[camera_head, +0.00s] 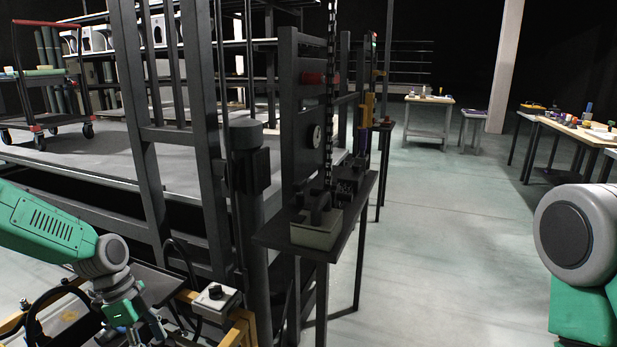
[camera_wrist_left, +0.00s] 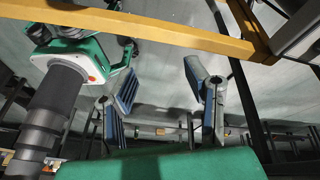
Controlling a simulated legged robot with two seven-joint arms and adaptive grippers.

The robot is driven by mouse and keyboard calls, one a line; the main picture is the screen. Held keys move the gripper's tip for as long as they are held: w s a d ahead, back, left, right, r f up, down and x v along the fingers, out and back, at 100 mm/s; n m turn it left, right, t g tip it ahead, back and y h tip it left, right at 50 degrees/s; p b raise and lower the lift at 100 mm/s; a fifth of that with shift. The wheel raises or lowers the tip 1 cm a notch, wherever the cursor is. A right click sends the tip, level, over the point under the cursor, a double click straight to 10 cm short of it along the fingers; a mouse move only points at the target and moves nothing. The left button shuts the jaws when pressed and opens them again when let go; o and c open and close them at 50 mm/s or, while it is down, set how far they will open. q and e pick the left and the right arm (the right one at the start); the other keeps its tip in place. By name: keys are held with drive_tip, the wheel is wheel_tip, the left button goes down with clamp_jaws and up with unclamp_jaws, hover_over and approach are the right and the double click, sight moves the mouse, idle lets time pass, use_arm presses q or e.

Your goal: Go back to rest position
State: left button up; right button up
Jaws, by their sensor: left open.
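My left arm comes in from the left in the head view, green and grey. Its gripper (camera_head: 146,332) hangs at the bottom edge, close to a yellow frame (camera_head: 243,325), and is partly cut off. In the left wrist view the two blue-padded fingers of my left gripper (camera_wrist_left: 163,98) stand wide apart with nothing between them. My right arm shows at the right edge of the head view only as a grey joint and green link; its gripper is out of view.
A white control box (camera_head: 215,300) sits by the yellow frame, which also shows in the left wrist view (camera_wrist_left: 135,22). Dark steel posts (camera_head: 205,150) stand close ahead. A narrow shelf (camera_head: 352,208) holds a bin (camera_head: 316,236). Open floor (camera_head: 440,250) lies to the right, with tables beyond.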

use_arm(q)
drive_tip(key=s+d+f+n, duration=0.4)
drive_tip(key=s+d+f, duration=0.3)
drive_tip(key=f, duration=0.1)
drive_tip(key=s+f+n+y, duration=0.2)
drive_tip(key=s+n, duration=0.4)
drive_tip(key=s, duration=0.5)
drive_tip(key=s+d+f+n+t+y, duration=0.1)
drive_tip(key=s+f+n, duration=0.2)
drive_tip(key=s, duration=0.8)
drive_tip(key=n+b, duration=0.1)
drive_tip(key=n, duration=0.1)
drive_tip(key=shift+s+d+n+y, duration=0.15)
drive_tip(key=shift+s+n+y, duration=0.05)
drive_tip(key=shift+n+y, duration=0.2)
drive_tip(key=shift+f, duration=0.1)
